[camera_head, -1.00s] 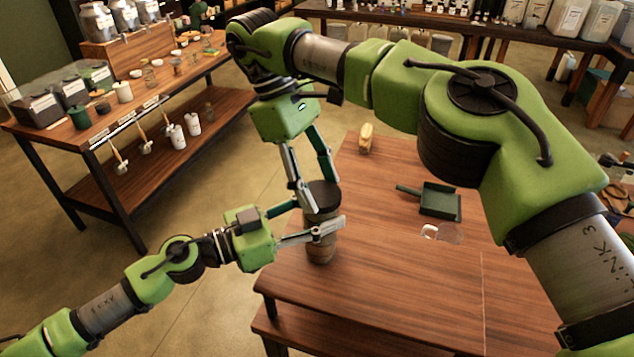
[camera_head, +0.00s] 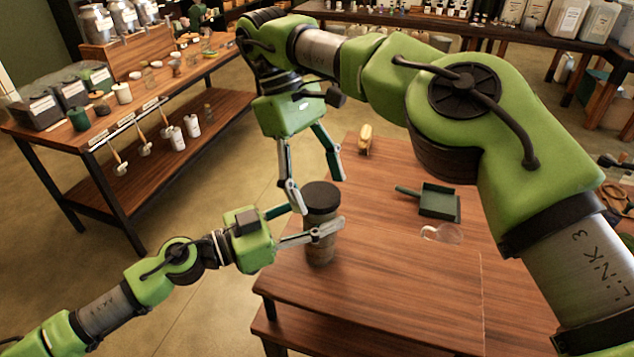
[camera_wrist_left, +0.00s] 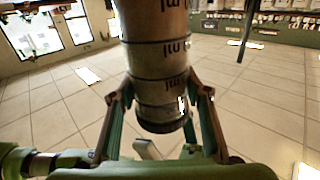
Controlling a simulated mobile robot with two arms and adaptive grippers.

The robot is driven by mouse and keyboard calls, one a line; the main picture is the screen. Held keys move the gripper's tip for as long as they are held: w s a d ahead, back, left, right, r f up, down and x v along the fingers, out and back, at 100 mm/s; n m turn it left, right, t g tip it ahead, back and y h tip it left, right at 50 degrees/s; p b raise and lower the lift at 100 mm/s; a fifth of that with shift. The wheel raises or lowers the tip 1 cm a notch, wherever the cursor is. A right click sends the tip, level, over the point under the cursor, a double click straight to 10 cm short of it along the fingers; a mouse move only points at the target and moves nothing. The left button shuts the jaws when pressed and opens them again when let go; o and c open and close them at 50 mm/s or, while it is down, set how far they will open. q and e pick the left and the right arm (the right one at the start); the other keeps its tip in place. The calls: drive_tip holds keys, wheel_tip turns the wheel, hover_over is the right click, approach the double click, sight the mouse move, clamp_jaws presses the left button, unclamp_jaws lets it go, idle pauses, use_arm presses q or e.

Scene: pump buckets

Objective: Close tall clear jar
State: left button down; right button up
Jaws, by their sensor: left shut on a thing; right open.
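The tall jar (camera_head: 320,238) stands upright near the left edge of the wooden table, with a dark lid (camera_head: 321,196) on its top. Its contents look brownish through the wall. My left gripper (camera_head: 318,224) is shut around the jar's body from the left. In the left wrist view the jar (camera_wrist_left: 158,60) shows dark printed marks and sits between the fingers of my left gripper (camera_wrist_left: 160,98). Whether the lid is fully seated cannot be told.
A green dustpan (camera_head: 438,201) and a clear round item (camera_head: 442,233) lie on the table (camera_head: 400,290). A yellowish brush-like item (camera_head: 365,139) stands at the back. A second table (camera_head: 165,72) with jars is at the left. The table's front right is clear.

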drive_tip(key=shift+r, duration=2.25)
drive_tip(key=shift+c, duration=0.4)
